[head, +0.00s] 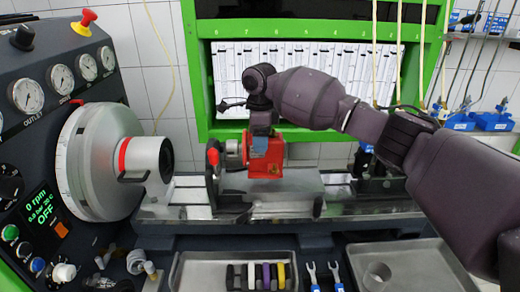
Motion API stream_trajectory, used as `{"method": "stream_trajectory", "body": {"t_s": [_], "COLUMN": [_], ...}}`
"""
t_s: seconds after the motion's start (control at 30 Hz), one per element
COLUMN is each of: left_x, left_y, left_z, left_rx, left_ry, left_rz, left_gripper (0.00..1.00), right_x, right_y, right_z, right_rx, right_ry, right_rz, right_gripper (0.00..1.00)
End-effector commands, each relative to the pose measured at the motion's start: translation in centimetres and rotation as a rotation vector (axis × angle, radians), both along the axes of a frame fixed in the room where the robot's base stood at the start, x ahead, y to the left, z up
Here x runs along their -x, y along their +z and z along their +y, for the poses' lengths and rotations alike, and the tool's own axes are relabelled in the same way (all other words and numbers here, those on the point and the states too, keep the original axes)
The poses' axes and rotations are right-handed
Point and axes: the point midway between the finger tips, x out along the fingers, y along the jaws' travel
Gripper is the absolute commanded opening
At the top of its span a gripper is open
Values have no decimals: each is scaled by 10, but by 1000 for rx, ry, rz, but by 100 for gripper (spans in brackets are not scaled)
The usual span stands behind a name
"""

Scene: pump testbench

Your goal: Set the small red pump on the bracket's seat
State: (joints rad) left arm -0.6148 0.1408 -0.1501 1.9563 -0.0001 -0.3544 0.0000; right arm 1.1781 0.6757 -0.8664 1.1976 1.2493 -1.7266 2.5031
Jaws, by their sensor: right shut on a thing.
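The small red pump (268,165) is at the middle of the head view, over the grey bench bed. My right gripper (262,135) reaches down from above and is shut on the pump's top. The arm comes in from the right. A metal bracket-like upright (213,180) with a red handle stands just left of the pump, with a silver round part between them. I cannot tell whether the pump touches the seat, which is hidden behind or under it. My left gripper is not in view.
A large grey motor drum (100,160) and a gauge panel (60,70) fill the left side. A metal tray (205,268) with coloured parts, two blue-handled wrenches (323,275) and another tray (415,262) lie in front. A green-framed cabinet (200,90) stands behind.

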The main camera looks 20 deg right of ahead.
Motion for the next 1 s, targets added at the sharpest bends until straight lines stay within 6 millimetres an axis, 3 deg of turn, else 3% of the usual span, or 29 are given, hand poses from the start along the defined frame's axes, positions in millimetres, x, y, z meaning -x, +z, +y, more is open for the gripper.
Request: {"method": "stream_trajectory", "body": {"t_s": [0.3,0.73,0.77,0.9,1.0], "left_x": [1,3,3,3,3], "left_y": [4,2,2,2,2], "left_z": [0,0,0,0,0], "left_rx": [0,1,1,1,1], "left_ry": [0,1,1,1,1], "left_rz": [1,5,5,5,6], "left_gripper": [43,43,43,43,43], "right_x": [0,0,0,0,0], "right_y": [-34,-40,-41,-41,-41], "right_z": [0,0,0,0,0], "right_rx": [-2,-1,0,0,0], "right_ry": [0,0,0,0,0], "right_rz": [-2,-2,0,0,0], "right_gripper": [9,9,68,89,89]}}
